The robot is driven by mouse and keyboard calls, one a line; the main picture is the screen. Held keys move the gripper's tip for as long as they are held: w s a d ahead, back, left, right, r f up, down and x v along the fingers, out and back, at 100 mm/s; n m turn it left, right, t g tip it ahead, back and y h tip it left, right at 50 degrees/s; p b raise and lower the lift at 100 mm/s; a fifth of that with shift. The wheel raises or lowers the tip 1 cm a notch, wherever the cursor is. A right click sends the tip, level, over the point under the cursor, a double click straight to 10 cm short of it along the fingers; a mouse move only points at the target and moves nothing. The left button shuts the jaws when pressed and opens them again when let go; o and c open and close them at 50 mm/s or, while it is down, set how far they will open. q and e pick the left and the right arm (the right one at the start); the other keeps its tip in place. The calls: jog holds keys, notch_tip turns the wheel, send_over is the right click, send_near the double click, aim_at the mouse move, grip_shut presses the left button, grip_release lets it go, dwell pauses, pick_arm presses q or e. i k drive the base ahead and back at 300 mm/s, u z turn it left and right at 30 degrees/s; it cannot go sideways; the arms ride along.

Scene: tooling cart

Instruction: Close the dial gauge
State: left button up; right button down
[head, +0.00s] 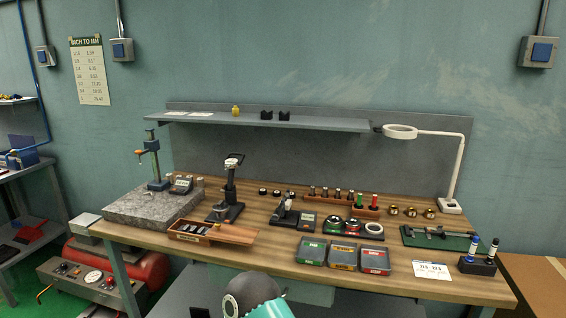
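A dial gauge (232,162) with a pale round face appears to sit at the top of a black upright stand (230,190), left of the bench's middle. I cannot make out its details or any hinged part. In front of it lies an open wooden case (188,231) with small items inside. A flat wooden piece (232,234), perhaps its lid, extends from the case's right side. I cannot tell which of these is the part that closes. Neither gripper shows; only a teal and black part of my arm is at the bottom edge.
The wooden bench (385,284) holds a granite block (150,208) at left, three trays (344,257) at front, and a green fixture (436,238) at right. A shelf (330,122) and a ring lamp (400,132) overhang the back. Bare wood lies left of the trays.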

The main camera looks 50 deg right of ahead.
aim_at(231, 164)
jog(key=u, duration=0.05)
jog(key=k, duration=0.95)
jog(key=z, duration=0.65)
jog(key=i, duration=0.95)
